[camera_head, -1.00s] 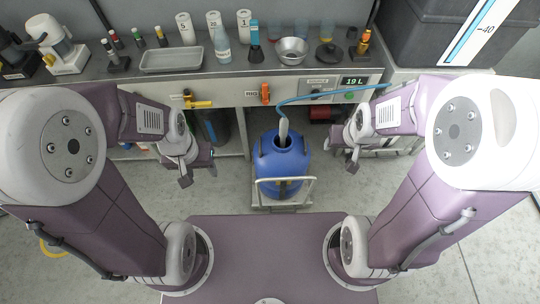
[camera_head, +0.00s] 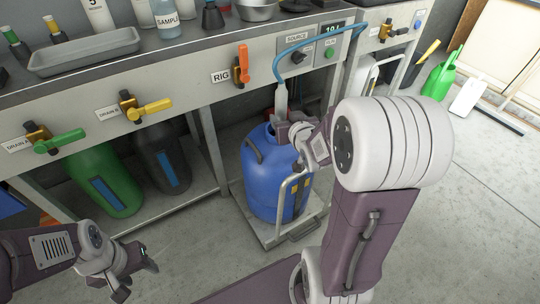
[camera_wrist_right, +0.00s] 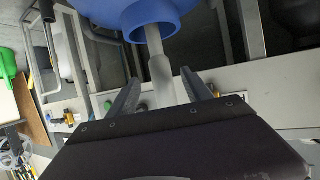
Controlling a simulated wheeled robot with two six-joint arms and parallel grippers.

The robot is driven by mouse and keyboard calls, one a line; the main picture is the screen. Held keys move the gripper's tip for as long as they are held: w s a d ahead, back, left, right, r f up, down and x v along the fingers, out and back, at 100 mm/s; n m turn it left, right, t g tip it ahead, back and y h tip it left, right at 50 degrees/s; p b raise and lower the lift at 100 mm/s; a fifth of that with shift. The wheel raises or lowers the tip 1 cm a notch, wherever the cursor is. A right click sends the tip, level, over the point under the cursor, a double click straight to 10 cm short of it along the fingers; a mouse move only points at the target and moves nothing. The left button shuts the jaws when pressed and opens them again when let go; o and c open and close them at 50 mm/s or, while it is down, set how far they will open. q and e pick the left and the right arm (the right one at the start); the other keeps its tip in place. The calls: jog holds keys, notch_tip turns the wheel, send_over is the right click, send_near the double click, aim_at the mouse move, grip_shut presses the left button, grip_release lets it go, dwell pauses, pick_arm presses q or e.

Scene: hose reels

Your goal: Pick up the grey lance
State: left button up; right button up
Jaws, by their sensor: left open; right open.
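The grey lance (camera_head: 281,98) stands in the mouth of the blue drum (camera_head: 262,180), with a blue hose (camera_head: 300,40) running from its top to the bench panel. My right gripper (camera_head: 293,132) is at the drum's neck, beside the lance; its fingertips are hard to make out there. In the right wrist view the lance (camera_wrist_right: 160,72) lies between the two spread fingers of my right gripper (camera_wrist_right: 158,84), with the blue drum neck (camera_wrist_right: 148,18) just beyond. I cannot tell whether a finger touches it. My left gripper (camera_head: 138,270) is open and empty at lower left, far from the lance.
The drum stands on a trolley with a metal handle (camera_head: 288,205), close to my right arm. The bench front carries an orange valve (camera_head: 243,64), a yellow valve (camera_head: 150,107) and a green valve (camera_head: 60,141). Green and black containers stand underneath.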

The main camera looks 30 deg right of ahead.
aim_at(283, 115)
jog(key=shift+w+d+p, duration=0.25)
jog(key=shift+w+p, duration=0.6)
jog(key=shift+p, duration=1.9)
jog(key=shift+w+d+f+b, duration=0.15)
jog(key=shift+w+f+b, duration=0.35)
jog(key=shift+f+b, duration=0.15)
jog(key=b+x, duration=0.1)
jog(key=x, duration=0.5)
jog(key=shift+r, duration=0.1)
grip_shut()
